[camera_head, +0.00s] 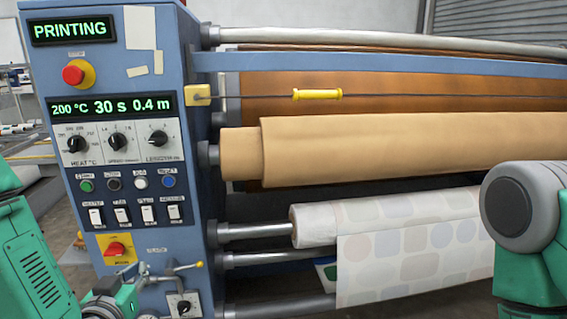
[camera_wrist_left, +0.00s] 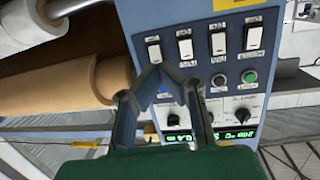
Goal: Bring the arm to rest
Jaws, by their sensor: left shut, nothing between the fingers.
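My left gripper (camera_head: 178,268) is low in front of the blue control cabinet (camera_head: 192,205) in the head view, beside its lower right part. In the left wrist view the two grey fingers (camera_wrist_left: 158,72) come together at the tips, with nothing between them. There the panel appears upside down behind them, with its white rocker switches (camera_wrist_left: 218,42) and round buttons. Whether the fingers touch the panel cannot be told. A grey and green part of my own arm shows at the right edge of the head view; my right gripper is not in view.
Right of the cabinet are a tan roll (camera_head: 380,145), a patterned sheet (camera_head: 410,250) hanging from a white roll, and bare metal rollers (camera_head: 265,258). A yellow-handled cord (camera_head: 317,94) crosses in front of the press. The upper display (camera_head: 72,29) reads PRINTING.

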